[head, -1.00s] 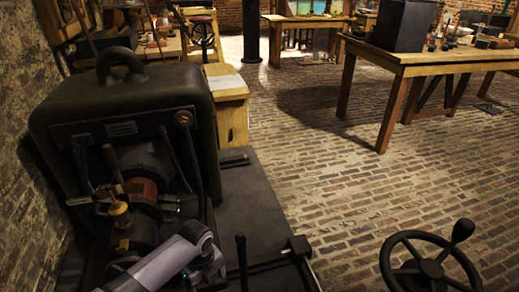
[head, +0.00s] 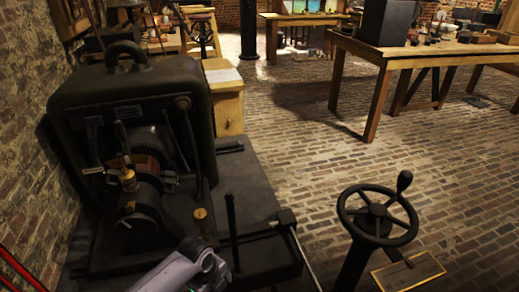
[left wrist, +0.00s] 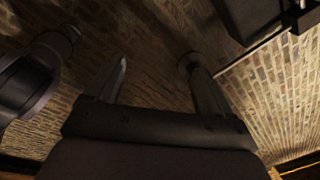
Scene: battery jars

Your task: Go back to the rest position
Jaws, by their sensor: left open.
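My left gripper (left wrist: 155,68) shows in the left wrist view with its two fingers spread apart. Nothing is between them, and brick surface shows behind. In the head view only a grey part of my left arm (head: 178,272) shows at the bottom edge, in front of the dark machine (head: 128,92); the fingers cannot be made out there. My right gripper is in neither view.
A black handwheel (head: 378,240) on a post stands at lower right, beside a framed plate (head: 408,272). A black lever (head: 232,228) rises from the machine's base. A wooden table (head: 430,52) stands at back right. The brick floor between is clear.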

